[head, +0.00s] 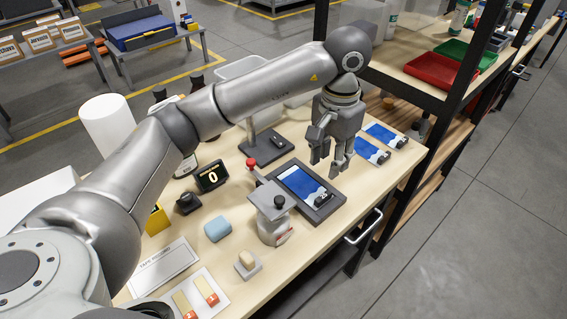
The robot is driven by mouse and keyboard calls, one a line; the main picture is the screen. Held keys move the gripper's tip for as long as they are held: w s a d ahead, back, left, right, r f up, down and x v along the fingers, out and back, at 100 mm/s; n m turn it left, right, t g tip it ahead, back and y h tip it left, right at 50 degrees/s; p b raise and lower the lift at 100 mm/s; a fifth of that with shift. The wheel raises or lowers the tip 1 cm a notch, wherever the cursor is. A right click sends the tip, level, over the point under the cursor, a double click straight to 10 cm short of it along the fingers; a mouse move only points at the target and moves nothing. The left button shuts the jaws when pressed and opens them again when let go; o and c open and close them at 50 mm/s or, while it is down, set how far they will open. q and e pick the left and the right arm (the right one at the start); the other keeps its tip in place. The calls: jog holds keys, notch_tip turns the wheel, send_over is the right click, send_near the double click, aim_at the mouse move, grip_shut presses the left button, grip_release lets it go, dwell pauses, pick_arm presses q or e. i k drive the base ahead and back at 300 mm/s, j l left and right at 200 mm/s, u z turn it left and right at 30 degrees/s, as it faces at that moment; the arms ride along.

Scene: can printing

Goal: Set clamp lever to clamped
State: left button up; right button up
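A lever with a red ball knob (251,163) stands up at the left corner of the dark printing fixture (325,210); it seems to be the clamp lever. A blue and white sheet (300,186) lies in the fixture. My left gripper (328,164) points down above the far right side of the fixture, right of the red knob and apart from it. Its fingers are spread with nothing visible between them. The lever's lower part is small, and its exact setting is hard to tell. My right gripper is out of view.
A counter display (212,177) reads 0. A blue block (217,229) sits in front. Two blue printed pieces (372,150) lie right of my gripper. A dark shelf post (440,110) rises at right.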

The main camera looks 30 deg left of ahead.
aim_at(250, 163)
jog(key=i+l+u, duration=0.55)
jog(key=u, duration=0.15)
